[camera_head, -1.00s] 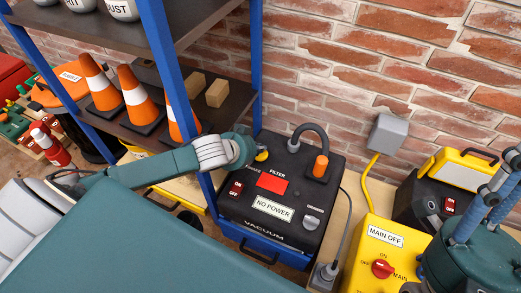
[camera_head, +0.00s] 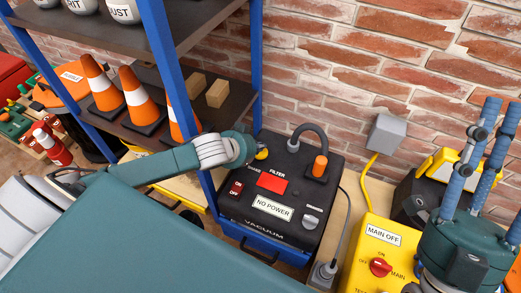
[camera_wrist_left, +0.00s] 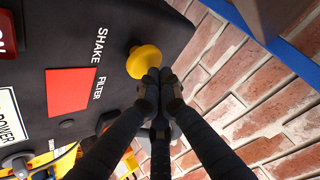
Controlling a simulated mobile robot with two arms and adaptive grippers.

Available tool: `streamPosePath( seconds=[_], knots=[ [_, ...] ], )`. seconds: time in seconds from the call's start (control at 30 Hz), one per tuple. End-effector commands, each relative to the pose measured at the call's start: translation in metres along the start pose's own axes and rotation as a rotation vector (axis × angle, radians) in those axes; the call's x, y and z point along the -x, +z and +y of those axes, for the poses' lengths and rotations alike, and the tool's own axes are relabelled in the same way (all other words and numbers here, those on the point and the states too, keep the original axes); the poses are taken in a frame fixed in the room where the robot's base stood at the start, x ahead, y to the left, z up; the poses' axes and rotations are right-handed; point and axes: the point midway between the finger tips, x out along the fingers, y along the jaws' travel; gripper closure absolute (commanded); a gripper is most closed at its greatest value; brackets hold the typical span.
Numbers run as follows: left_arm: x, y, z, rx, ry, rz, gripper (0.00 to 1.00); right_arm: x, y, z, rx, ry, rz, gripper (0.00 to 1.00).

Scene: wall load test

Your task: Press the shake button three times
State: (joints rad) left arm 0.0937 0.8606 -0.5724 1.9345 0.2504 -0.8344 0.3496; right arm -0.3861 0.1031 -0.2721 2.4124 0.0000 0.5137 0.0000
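The vacuum box (camera_head: 262,232) is black on top with a "NO POWER" display (camera_head: 272,208). Its yellow shake button (camera_head: 262,154) is at the back left corner; the left wrist view shows the button (camera_wrist_left: 145,62) beside the word "SHAKE". My left gripper (camera_wrist_left: 159,75) has its dark fingertips together at the button's edge; I cannot tell whether they touch it. In the head view my left wrist hides most of that gripper. My right gripper (camera_head: 503,103) stands at the right edge with its blue fingers upward and apart, empty.
A yellow box (camera_head: 368,262) reading "MAIN OFF" with a red knob (camera_head: 380,267) stands right of the vacuum. A blue shelf post (camera_head: 178,75) and orange cones (camera_head: 137,100) are close to my left arm. A brick wall (camera_head: 340,60) is behind.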

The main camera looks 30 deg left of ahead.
Motion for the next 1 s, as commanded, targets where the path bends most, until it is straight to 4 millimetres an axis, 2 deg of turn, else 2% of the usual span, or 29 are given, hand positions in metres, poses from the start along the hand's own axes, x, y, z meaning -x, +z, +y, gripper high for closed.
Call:
streamPosePath(
  seconds=[1.0],
  knots=[
    [0.007, -0.007, -0.003, 0.000, 0.000, 0.001, 1.00, 0.003, 0.056, 0.006, 0.014, 0.009, -0.254, 0.60]
  ],
)
